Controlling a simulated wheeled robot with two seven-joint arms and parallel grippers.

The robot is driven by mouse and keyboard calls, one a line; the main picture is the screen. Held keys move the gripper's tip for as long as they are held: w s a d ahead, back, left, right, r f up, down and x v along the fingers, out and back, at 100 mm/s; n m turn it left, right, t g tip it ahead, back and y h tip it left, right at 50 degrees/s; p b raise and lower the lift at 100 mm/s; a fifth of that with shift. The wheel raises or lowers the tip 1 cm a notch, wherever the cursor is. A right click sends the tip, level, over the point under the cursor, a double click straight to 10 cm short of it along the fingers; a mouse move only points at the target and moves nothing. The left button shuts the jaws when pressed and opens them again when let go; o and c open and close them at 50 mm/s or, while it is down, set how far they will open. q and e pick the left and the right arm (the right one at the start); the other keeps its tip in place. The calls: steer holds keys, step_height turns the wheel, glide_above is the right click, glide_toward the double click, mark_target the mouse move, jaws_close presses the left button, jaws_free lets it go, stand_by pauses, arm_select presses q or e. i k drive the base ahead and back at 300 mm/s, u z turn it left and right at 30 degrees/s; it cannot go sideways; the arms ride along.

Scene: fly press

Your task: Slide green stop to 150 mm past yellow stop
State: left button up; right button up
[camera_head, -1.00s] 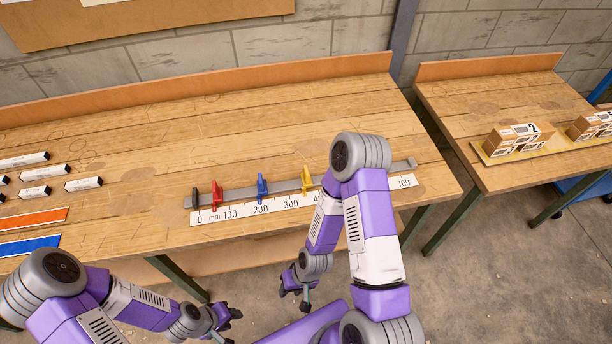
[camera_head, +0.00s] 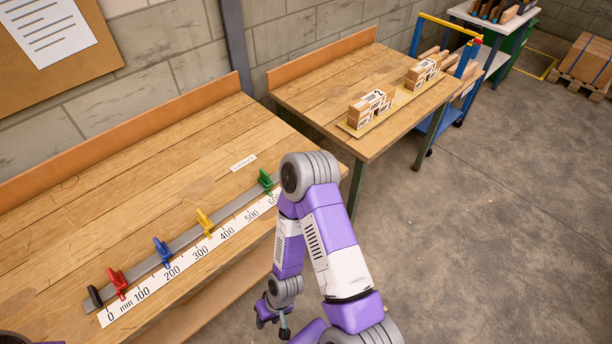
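The green stop (camera_head: 265,180) sits on the grey rail (camera_head: 240,203) near its far right end, by the 600 end of the white scale (camera_head: 188,258). The yellow stop (camera_head: 205,222) stands on the rail to its left, roughly between the 300 and 400 marks. A clear stretch of rail lies between them. My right gripper (camera_head: 273,325) hangs low in front of the bench, well apart from the stops, with its fingers apart and empty. My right arm covers the rail's far end. My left gripper is out of view.
A blue stop (camera_head: 162,251), a red stop (camera_head: 118,283) and a black end piece (camera_head: 95,297) are further left on the rail. A small white label (camera_head: 243,163) lies behind the rail. A second bench (camera_head: 300,92) with boxes stands to the right, across a gap.

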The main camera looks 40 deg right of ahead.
mark_target(264, 178)
steer(key=z, duration=1)
steer(key=k, duration=0.35)
steer(key=z, duration=0.45)
steer(key=i, duration=0.85)
steer(key=z, duration=0.1)
